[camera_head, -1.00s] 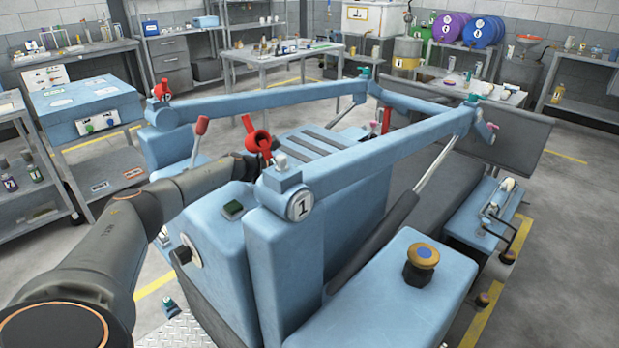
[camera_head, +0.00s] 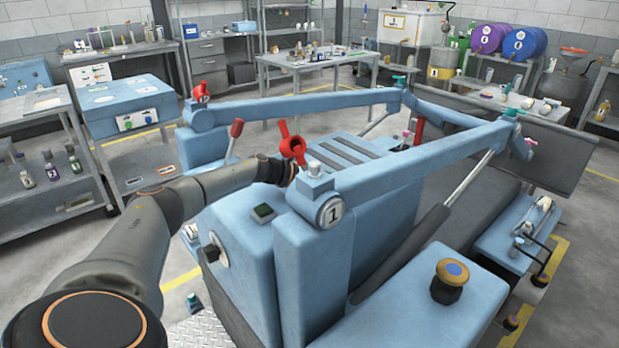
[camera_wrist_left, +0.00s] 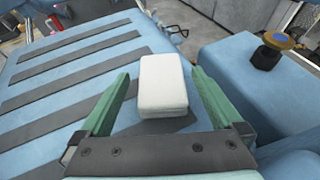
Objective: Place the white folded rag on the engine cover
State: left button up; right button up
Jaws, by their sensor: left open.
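The white folded rag (camera_wrist_left: 163,84) shows in the left wrist view as a small thick white block. It appears to lie flat on the blue engine cover with dark stripes (camera_wrist_left: 62,67), near the cover's right edge. My left gripper (camera_wrist_left: 160,76) is open, with one green finger on each side of the rag and a visible gap to each. In the head view the striped engine cover (camera_head: 350,150) is in the middle. There my left arm reaches in from the left, and its gripper and the rag are hidden behind the machine's near post.
Two long blue beams (camera_head: 420,160) run along the machine's sides. A red lever (camera_head: 291,146) stands close to my left arm's end. An orange-topped knob (camera_head: 450,281) sits on the near right blue block. Workbenches and shelves line the back.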

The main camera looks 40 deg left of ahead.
pick_arm(q)
jog(key=b+v, duration=0.1)
jog(key=v, duration=0.8)
jog(key=shift+a+f, duration=0.1)
jog(key=shift+s+a+r+b, duration=0.15)
jog(key=shift+s+r+b, duration=0.2)
jog(key=shift+s, duration=0.15)
